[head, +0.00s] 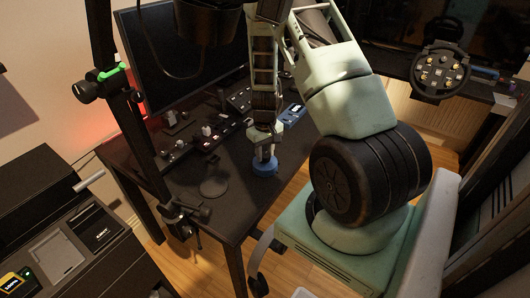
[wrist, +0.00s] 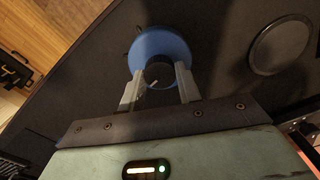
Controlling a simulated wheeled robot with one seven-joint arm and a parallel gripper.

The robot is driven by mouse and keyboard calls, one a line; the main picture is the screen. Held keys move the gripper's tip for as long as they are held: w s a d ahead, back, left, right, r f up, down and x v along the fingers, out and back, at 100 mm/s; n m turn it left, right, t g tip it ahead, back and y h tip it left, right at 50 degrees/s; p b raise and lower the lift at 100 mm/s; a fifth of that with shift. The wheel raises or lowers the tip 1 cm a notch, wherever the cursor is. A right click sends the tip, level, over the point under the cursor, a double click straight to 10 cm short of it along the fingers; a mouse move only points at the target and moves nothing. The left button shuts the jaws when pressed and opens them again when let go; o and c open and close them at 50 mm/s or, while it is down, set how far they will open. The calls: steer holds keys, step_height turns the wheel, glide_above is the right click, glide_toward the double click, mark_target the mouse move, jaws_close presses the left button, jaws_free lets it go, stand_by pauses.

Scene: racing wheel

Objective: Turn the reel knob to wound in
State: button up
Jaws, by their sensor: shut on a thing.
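The blue reel (head: 264,168) sits on the dark desk near its right edge. In the wrist view the reel (wrist: 160,42) is a round blue disc. The dark reel knob (wrist: 159,73) stands on its near part and carries a short pale mark pointing down and left. My gripper (wrist: 159,82) has one finger on each side of the knob and is shut on it. In the head view my gripper (head: 264,151) reaches down onto the reel from above, and the knob is hidden there.
A flat dark disc (head: 213,187) lies on the desk left of the reel. A row of small controls (head: 205,135) and a monitor (head: 180,50) stand behind. A clamped pole rises at the desk's left. A racing wheel (head: 440,72) is at the right.

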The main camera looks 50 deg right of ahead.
steer(key=m, duration=0.4)
steer(key=shift+m, duration=0.3)
steer(key=m, duration=0.5)
steer(key=shift+m, duration=0.3)
steer(key=m+p, duration=0.1)
steer(key=m, duration=0.4)
steer(key=m+p, duration=0.1)
steer(key=m, duration=0.4)
steer(key=o, duration=1)
